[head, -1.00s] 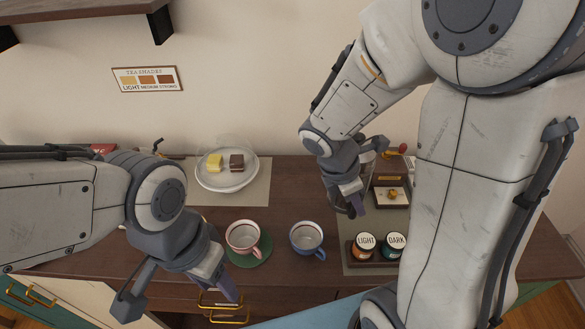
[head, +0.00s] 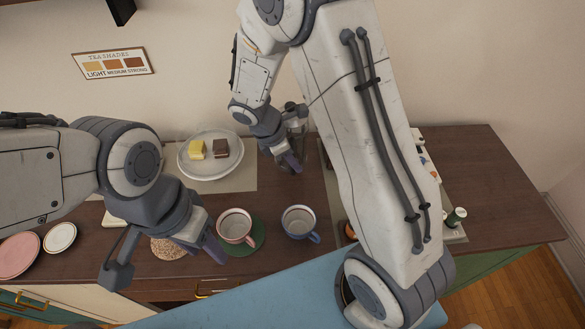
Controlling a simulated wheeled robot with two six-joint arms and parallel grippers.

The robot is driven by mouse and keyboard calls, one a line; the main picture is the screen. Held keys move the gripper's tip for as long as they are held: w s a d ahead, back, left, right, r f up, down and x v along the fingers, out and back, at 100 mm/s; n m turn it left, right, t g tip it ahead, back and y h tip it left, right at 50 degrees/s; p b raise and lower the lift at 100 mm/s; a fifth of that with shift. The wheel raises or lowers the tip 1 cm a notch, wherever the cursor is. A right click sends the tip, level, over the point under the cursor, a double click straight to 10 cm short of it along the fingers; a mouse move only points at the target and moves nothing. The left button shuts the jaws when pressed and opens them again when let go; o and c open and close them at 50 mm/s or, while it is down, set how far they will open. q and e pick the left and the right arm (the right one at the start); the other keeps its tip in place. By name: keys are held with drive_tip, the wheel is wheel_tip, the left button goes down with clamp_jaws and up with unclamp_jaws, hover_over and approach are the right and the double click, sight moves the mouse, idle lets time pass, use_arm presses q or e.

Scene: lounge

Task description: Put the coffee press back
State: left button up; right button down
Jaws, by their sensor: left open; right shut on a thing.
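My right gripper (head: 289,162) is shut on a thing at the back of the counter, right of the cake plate. A greyish, glassy shape (head: 297,118) beside its wrist looks like part of the coffee press. The arm and gripper hide most of it, and I cannot tell whether its base touches the counter. My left gripper (head: 215,248) is open and empty, low over the front of the counter, just left of the pink cup.
A pink cup (head: 235,226) on a green saucer (head: 257,238) and a blue cup (head: 299,221) stand in front. A cake plate (head: 211,169) lies on a mat (head: 242,181). A woven coaster (head: 168,250) is at left. My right arm hides much of the right side.

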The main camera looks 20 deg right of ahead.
sight(293, 172)
drive_tip(key=shift+w+a+f, duration=0.1)
drive_tip(key=shift+f, duration=2)
drive_tip(key=shift+f, duration=0.15)
drive_tip(key=c, duration=0.8)
unclamp_jaws()
